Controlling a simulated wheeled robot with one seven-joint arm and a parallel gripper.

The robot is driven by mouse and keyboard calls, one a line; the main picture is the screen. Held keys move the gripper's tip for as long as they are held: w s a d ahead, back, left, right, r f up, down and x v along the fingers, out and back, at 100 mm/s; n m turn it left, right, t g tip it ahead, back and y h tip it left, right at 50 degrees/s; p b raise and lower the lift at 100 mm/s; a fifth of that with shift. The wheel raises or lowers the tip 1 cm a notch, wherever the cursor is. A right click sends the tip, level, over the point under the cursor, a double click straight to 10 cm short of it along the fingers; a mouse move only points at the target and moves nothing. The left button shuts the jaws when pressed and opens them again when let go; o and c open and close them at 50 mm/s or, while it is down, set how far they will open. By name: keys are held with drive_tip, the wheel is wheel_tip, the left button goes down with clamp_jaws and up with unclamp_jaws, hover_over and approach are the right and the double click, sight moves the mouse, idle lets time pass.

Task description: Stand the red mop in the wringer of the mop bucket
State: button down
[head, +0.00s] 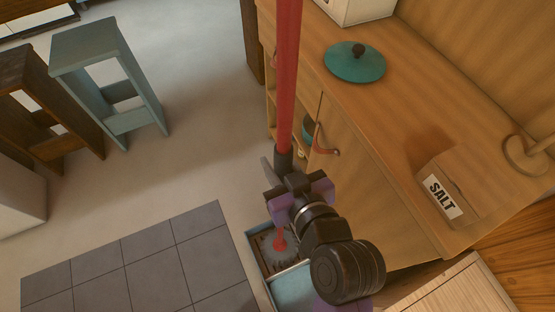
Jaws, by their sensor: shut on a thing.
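The red mop (287,85) runs upright from the top of the head view down through my gripper (287,172). My gripper is shut on the mop's handle, at a dark section of it. The mop's lower end, with a red socket and grey strands, shows below my gripper, within the outline of the mop bucket (288,270). The bucket is a pale blue box on the floor, partly hidden by my arm. I cannot tell whether the mop head rests in the wringer or hangs above it.
A wooden cabinet (350,185) with a leather pull (325,150) stands close on the right. On its top are a teal lid (355,62) and a salt box (450,195). Grey floor tiles (145,265) lie left of the bucket. A blue stool (110,80) stands farther left; the floor between is clear.

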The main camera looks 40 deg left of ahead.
drive_tip(key=shift+f, duration=0.35)
drive_tip(key=c, duration=1)
unclamp_jaws()
drive_tip(key=shift+c, duration=0.2)
drive_tip(key=o, duration=1)
drive_tip(key=shift+o, duration=0.2)
drive_tip(key=shift+r, duration=0.1)
drive_tip(key=shift+v, duration=1.25)
drive_tip(key=p+v, duration=0.2)
drive_tip(key=v, duration=0.8)
drive_tip(key=shift+s+d+r+p, duration=0.15)
drive_tip(key=shift+p, duration=0.15)
